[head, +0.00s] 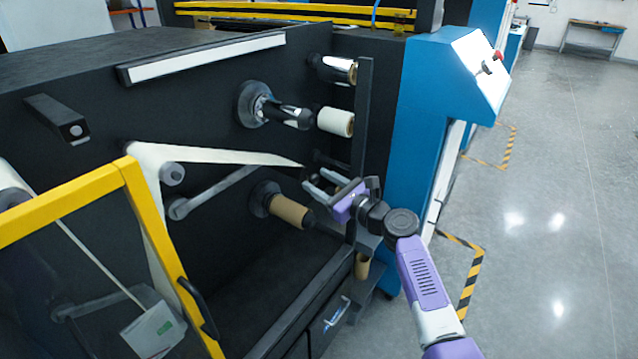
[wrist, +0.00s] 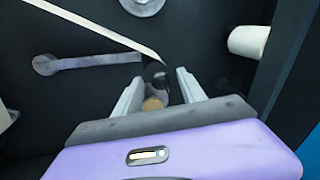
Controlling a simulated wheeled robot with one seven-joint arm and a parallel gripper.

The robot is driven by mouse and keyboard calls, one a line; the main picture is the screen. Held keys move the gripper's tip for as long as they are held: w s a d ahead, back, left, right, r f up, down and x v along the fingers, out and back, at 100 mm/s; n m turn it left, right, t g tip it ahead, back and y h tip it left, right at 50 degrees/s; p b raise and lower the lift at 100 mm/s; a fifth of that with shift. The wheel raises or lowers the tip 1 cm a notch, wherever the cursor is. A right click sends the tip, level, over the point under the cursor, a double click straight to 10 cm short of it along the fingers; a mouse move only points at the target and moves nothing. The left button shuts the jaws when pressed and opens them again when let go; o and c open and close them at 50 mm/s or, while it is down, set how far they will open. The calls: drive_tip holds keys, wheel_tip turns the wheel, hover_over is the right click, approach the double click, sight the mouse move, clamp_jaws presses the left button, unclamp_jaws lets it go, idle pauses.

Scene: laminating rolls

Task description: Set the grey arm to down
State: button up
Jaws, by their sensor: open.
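The grey arm (head: 215,192) is a slim lever on the dark machine face. In the head view it slopes up to the right from its round left end, and its right end passes behind the white web (head: 215,155). In the wrist view the grey arm (wrist: 90,62) lies almost level, left of the fingers. My gripper (head: 316,180) is open, to the right of the arm. In the wrist view a dark round part (wrist: 155,74) shows between my fingertips (wrist: 160,77); I cannot tell whether it belongs to the arm. No contact is visible.
A brown core (head: 290,212) sticks out below my gripper. White rolls (head: 334,121) stick out above it. A dark upright post (head: 362,130) stands close to my wrist. A yellow-framed guard (head: 150,215) stands at the left. The floor (head: 560,200) at right is clear.

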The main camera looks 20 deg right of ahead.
drive_tip(key=shift+w+a, duration=0.15)
drive_tip(key=shift+w, duration=0.05)
clamp_jaws()
idle(1.4)
